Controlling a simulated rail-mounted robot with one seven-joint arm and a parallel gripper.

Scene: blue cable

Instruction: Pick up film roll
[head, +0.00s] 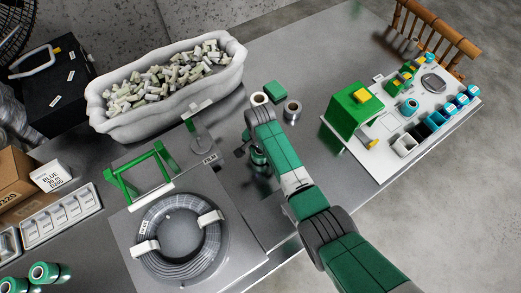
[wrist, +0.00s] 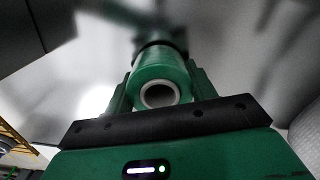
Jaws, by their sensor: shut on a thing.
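A green film roll (wrist: 160,78) with a pale hollow core sits between the two fingers of my gripper (wrist: 157,84) in the wrist view. My gripper is shut on it, and the open end of its core faces the camera. In the head view my gripper (head: 258,158) hangs over the metal table, partly hidden behind my green arm. The held roll cannot be made out clearly there. Two more green film rolls, a left one (head: 12,285) and a right one (head: 43,272), stand at the bottom left of the head view.
A cable coil (head: 180,240) on a square plate and a green frame (head: 143,175) are left of my gripper. A grey tub (head: 110,120) of small pieces stands behind. A metal spool (head: 292,110) and a green box (head: 276,91) are nearby. A white board (head: 392,150) lies right.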

